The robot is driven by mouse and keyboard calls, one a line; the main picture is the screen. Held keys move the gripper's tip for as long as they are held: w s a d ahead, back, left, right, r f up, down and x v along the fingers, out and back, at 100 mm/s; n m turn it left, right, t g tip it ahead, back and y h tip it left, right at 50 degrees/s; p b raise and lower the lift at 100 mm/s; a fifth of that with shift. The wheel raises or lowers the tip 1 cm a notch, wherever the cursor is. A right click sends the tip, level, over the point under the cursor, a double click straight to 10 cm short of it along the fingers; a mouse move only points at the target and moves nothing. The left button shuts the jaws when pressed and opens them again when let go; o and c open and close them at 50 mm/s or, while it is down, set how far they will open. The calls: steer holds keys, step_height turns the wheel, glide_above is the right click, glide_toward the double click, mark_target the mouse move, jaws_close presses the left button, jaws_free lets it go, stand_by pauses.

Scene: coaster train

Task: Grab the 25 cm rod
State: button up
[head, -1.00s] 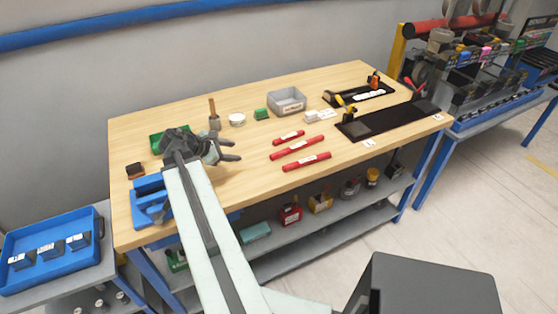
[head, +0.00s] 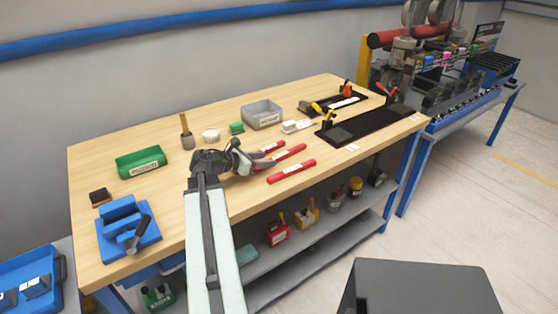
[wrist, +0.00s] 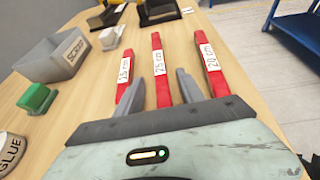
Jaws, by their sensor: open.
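Three red rods lie side by side on the wooden workbench (head: 110,165). The 25 cm rod (head: 289,154) is the middle one; its label reads in the wrist view (wrist: 159,65). The 15 cm rod (wrist: 124,65) lies to its left and the 20 cm rod (wrist: 210,60) to its right. My gripper (head: 268,160) is open and empty, at the near end of the rods. In the wrist view its two fingers (wrist: 158,88) appear on either side of the 25 cm rod. The rod's near end is hidden behind the gripper body.
A grey scrap bin (head: 262,114), a green block (head: 236,128) and a glue pot (head: 211,135) stand behind the rods. A black fixture (head: 368,125) lies to the right. A green tray (head: 141,162) and blue fixture (head: 127,228) are at the left.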

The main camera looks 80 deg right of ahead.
mark_target(280, 157)
steer(key=x, duration=0.3)
steer(key=shift+b, duration=0.35)
steer(key=shift+a, duration=0.1)
jaws_close()
steer(key=shift+w+r, duration=0.1)
steer(key=shift+r, duration=0.05)
